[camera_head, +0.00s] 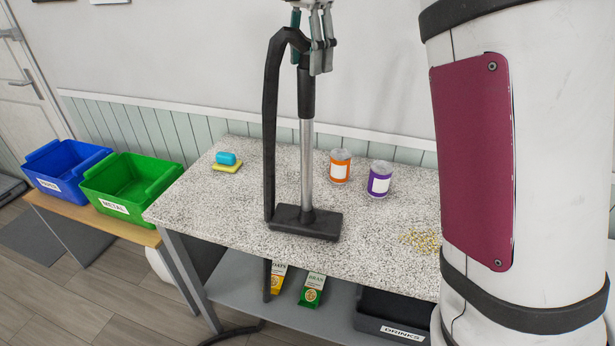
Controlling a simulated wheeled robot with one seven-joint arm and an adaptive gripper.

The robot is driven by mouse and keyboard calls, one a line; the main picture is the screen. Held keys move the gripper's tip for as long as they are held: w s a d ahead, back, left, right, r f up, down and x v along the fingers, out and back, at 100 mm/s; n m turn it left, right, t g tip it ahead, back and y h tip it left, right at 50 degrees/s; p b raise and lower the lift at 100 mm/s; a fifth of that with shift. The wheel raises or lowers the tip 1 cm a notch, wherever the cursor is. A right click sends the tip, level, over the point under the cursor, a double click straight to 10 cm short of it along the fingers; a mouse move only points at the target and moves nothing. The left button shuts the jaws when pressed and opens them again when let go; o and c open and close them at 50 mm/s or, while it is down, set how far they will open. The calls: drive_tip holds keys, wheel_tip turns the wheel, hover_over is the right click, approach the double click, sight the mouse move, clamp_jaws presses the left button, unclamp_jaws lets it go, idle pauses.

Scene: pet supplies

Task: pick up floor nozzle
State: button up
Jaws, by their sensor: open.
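The floor nozzle (304,224) has a flat black foot, a silver tube and a black upper grip. It stands upright on the speckled table (225,208), with its foot near the front edge. A thick black hose bends over from its top and hangs down past the table's front edge to the floor. My gripper (314,55) points down at the top of the black grip, its jaws open. Its fingers overlap the grip and hose bend in the picture. I cannot tell whether they touch it.
An orange can (340,166), a purple can (380,179) and a blue sponge-like item (226,158) on a yellow one (227,167) stand behind. Crumbs (422,241) lie at right. Packets (313,290) and a drinks crate (385,321) sit below. Blue (66,168) and green (130,185) bins stand left.

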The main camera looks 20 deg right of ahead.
sight(306, 87)
drive_tip(key=f+p, duration=0.1)
drive_tip(key=f, duration=0.4)
drive_tip(key=shift+s+a+f+p, duration=0.1)
drive_tip(key=shift+a+p, duration=0.1)
drive_tip(key=shift+p, duration=0.2)
drive_tip(key=shift+f, duration=0.6)
drive_tip(key=shift+r, duration=0.1)
clamp_jaws()
